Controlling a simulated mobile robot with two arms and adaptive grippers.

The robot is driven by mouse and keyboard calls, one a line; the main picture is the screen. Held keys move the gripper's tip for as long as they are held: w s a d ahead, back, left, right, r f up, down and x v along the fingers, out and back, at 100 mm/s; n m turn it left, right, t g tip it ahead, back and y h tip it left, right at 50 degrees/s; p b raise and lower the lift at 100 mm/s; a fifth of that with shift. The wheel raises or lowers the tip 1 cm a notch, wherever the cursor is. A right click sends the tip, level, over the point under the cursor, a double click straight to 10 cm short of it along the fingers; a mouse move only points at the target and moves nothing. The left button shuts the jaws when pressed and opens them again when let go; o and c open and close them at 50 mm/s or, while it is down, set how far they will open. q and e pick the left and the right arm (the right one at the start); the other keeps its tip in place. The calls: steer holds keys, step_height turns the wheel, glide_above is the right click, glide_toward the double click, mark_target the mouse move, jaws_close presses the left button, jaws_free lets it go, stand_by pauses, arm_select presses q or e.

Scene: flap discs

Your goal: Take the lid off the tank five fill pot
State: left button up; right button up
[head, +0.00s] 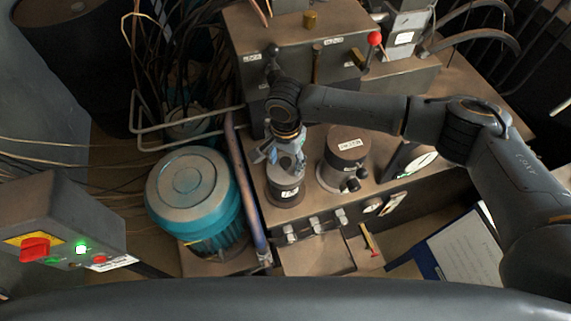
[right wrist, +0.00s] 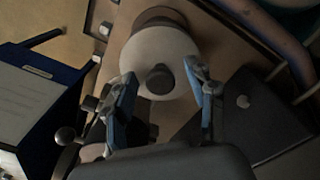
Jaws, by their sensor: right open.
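A small dark cylindrical fill pot (head: 286,194) stands on the brown tank top, with a small white label too small to read. Its light grey lid (right wrist: 150,55) is on, with a dark round knob (right wrist: 160,82) in the middle. My right gripper (head: 280,158) is over this pot, pointing down, and hides part of the lid in the head view. In the right wrist view my right gripper (right wrist: 158,78) is open, its blue-padded fingers on either side of the knob with gaps between. My left gripper is not in view.
A second, larger labelled pot (head: 345,158) stands close to the right. A teal motor (head: 195,195) with a grey cap is to the left, beyond an upright pipe (head: 243,185). A valve block (head: 310,55) with a red-knobbed lever is behind. Small fittings (head: 315,222) line the front edge.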

jaws_close()
